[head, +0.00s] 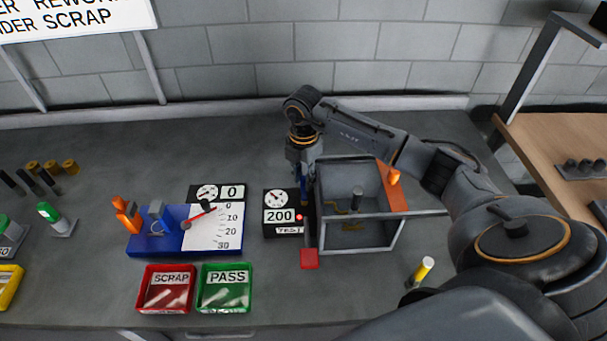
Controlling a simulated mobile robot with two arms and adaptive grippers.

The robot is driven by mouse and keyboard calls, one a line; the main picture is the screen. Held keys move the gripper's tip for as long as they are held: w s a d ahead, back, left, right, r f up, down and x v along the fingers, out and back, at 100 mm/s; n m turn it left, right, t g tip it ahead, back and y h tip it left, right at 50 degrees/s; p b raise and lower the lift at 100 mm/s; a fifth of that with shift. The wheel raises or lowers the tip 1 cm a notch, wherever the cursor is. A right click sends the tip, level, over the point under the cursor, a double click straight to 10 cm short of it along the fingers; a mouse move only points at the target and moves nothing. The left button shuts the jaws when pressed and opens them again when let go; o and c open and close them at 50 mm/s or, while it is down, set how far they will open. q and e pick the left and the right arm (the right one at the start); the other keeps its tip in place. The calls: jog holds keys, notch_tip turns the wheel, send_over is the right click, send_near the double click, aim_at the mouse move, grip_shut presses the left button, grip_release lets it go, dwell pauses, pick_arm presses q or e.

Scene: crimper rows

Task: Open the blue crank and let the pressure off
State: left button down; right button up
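My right arm reaches in from the right, and its gripper (303,170) points down between the black gauge panel and the grey tank-like box. A small strip of blue (303,190) shows just below the gripper, at the left side of the box; it looks like the blue crank, mostly hidden by the gripper. I cannot tell whether the fingers are around it or only beside it. The gauge panel (279,214) reads 200, with a red light lit above the word TEST. My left gripper is not in view.
The open-topped grey box (372,240) has an orange part at right and a red block (310,258) at its front left corner. Left are a blue fixture (150,243) with a scale, a SCRAP tray (143,300) and a PASS tray (247,302).

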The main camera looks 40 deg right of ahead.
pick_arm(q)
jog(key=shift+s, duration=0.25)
pick_arm(e)
jog(key=shift+c, duration=0.3)
grip_shut()
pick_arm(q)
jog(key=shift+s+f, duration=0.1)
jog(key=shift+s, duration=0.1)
